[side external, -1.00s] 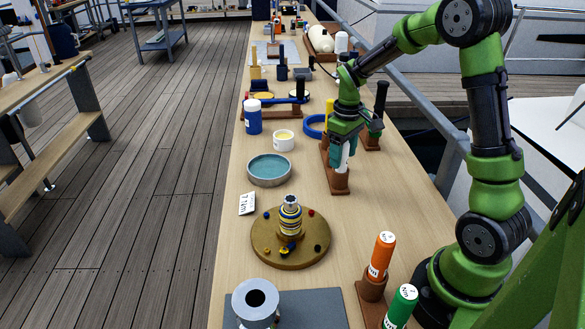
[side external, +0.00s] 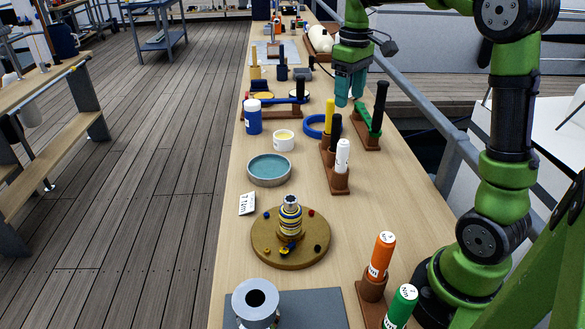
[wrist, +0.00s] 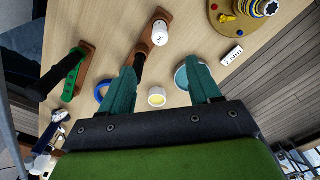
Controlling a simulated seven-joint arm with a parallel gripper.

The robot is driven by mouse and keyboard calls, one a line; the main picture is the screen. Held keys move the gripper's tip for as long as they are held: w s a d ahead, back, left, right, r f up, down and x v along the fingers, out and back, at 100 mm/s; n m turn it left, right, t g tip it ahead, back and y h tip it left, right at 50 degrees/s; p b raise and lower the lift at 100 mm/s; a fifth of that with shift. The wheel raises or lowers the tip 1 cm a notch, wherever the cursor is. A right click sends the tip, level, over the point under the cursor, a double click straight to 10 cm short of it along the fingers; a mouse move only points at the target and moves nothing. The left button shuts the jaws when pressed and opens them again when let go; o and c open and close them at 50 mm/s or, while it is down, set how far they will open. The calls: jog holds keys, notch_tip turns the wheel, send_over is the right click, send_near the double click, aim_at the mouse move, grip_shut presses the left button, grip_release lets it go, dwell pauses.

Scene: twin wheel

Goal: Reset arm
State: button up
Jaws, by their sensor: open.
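My gripper (side external: 350,88) is raised above the long wooden table, over the area behind the brown rack. Its two teal fingers are apart and nothing is between them. In the wrist view my gripper (wrist: 165,88) shows both fingers spread, pointing down towards the table. The brown rack (side external: 340,181) below holds a white-capped tool (side external: 343,153), a black-handled one (side external: 335,130) and a yellow one (side external: 329,112). The white-capped tool also shows in the wrist view (wrist: 160,32).
A round wooden turntable (side external: 265,248) with a striped hub (side external: 290,218) stands nearer. A teal dish (side external: 269,168), a yellow-filled cup (side external: 283,140), a blue bottle (side external: 253,117) and a blue ring (side external: 314,126) lie around the rack. Orange (side external: 382,256) and green (side external: 402,303) handles stand at the front right.

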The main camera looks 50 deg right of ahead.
jog(key=shift+r, duration=0.1)
jog(key=s+a+m+t+y, duration=0.1)
jog(key=s+a+m+t, duration=0.1)
jog(key=s+a, duration=0.4)
jog(key=s+a+f+m+t+y, duration=0.1)
jog(key=s+a+t, duration=0.4)
jog(key=a, duration=0.7)
jog(key=shift+s+f+m, duration=0.3)
jog(key=shift+s+m, duration=0.2)
jog(key=shift+s, duration=0.5)
